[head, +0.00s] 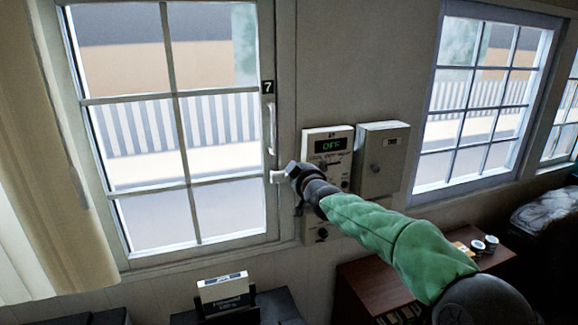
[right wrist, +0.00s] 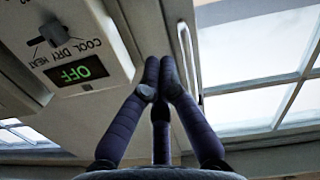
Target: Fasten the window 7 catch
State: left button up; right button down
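Window 7 (head: 175,130) is the large paned window at the left in the head view, with its black "7" label (head: 267,87) on the right frame. Its sash looks closed against the frame. A white vertical handle (head: 271,128) is on that side and also shows in the right wrist view (right wrist: 187,58). A small white catch (head: 278,177) sticks out below the handle. My right gripper (head: 293,173) is at the catch's right end; I cannot tell if they touch. In the right wrist view its fingertips (right wrist: 160,66) are together, with nothing visible between them. My left gripper is not in view.
A control panel reading OFF (head: 328,146) is on the wall just right of my right gripper, with a grey box (head: 383,160) beside it. A curtain (head: 60,150) hangs at the left. A brown cabinet (head: 375,287) and a boxed item (head: 223,287) stand below.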

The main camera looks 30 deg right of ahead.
jog(key=v, duration=0.3)
jog(key=shift+s+a, duration=0.25)
jog(key=shift+s, duration=0.05)
jog(key=shift+r, duration=0.15)
